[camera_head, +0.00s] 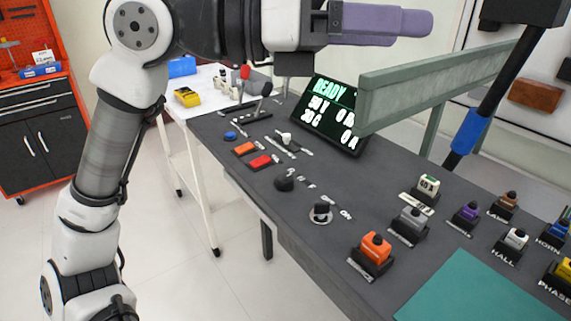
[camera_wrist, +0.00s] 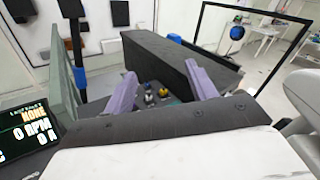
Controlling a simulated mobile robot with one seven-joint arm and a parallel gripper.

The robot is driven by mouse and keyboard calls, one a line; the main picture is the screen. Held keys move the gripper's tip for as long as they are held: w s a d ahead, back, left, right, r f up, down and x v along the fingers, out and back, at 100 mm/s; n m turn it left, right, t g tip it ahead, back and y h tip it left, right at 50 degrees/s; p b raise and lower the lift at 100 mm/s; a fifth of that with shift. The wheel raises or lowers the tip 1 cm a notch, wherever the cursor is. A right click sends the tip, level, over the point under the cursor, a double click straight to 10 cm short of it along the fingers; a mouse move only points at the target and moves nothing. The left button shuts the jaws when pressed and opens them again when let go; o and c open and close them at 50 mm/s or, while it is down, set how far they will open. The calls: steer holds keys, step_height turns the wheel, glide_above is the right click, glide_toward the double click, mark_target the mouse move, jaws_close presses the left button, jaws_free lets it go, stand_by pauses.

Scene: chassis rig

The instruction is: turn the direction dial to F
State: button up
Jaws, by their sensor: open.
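The direction dial appears to be the black round knob (camera_head: 284,180) on the dark bench panel in the head view, with small white letters at its right. The letters are too small to read surely, and I cannot tell which one it points at. My gripper (camera_head: 385,22) is high above the bench at the top of the head view, well away from the dial, its purple fingers pointing right. In the wrist view my gripper (camera_wrist: 160,88) has its two purple fingers spread apart with nothing held. The dial does not show in the wrist view.
A second black knob (camera_head: 321,211) near OFF and ON labels sits close by. Red (camera_head: 261,162) and orange (camera_head: 245,148) blocks and a lever (camera_head: 286,138) lie beyond. A display (camera_head: 325,110) reads READY. A grey-green rail (camera_head: 430,85) rises behind. Several labelled connectors (camera_head: 372,252) stand at right.

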steer(key=w+f+n+t+y+b, duration=0.1)
steer(key=w+f+n+t+y, duration=0.25)
steer(key=w+f+y, duration=0.5)
steer(key=n+y+b, duration=0.2)
steer(key=n+y, duration=0.3)
steer(key=y, duration=0.2)
glide_toward(285, 177)
steer(key=x, duration=0.8)
steer(key=shift+w+d+f, duration=0.1)
steer(key=shift+f, duration=0.15)
steer(key=c, duration=1)
steer(key=shift+m, duration=0.25)
